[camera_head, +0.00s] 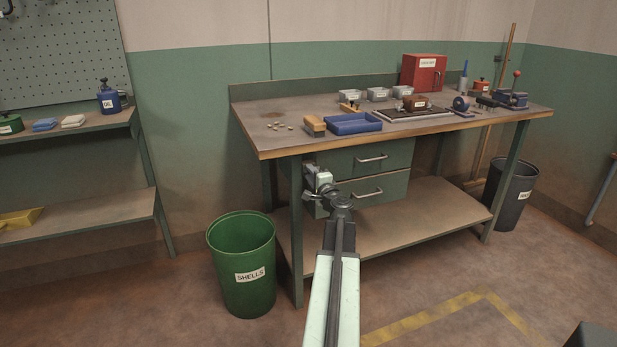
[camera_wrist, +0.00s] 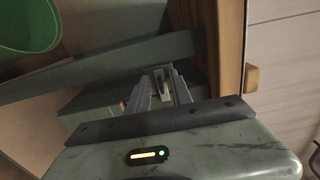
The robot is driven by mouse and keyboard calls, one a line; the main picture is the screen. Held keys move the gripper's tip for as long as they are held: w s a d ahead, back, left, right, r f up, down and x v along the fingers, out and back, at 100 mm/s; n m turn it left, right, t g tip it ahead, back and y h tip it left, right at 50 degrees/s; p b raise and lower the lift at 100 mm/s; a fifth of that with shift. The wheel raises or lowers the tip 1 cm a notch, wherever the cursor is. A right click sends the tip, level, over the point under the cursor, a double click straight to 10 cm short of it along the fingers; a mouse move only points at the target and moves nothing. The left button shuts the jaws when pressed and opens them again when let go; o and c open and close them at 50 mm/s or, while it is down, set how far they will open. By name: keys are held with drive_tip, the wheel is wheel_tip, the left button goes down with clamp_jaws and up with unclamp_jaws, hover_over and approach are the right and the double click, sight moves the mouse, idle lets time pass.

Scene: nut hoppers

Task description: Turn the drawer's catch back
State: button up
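The bench has two green drawers, an upper drawer (camera_head: 371,159) and a lower drawer (camera_head: 374,192), each with a metal bar handle; both look closed. My gripper (camera_head: 312,174) is at the left end of the drawers, beside the bench's front left leg. In the wrist view my gripper (camera_wrist: 162,77) points at the bench, with its two fingers apart. A small light grey piece (camera_wrist: 161,80), possibly the catch, shows between the fingertips. I cannot tell whether the fingers touch it. In the head view my arm and gripper hide that spot.
The bench's front left leg (camera_head: 296,230) stands close to my gripper. A green bin (camera_head: 242,250) marked SHELLS is left of it. The bench top's wooden edge (camera_wrist: 231,45) is close on the right in the wrist view. A blue tray (camera_head: 354,124) stands on top.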

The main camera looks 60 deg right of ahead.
drive_tip(key=v, duration=0.8)
drive_tip(key=shift+w, duration=0.15)
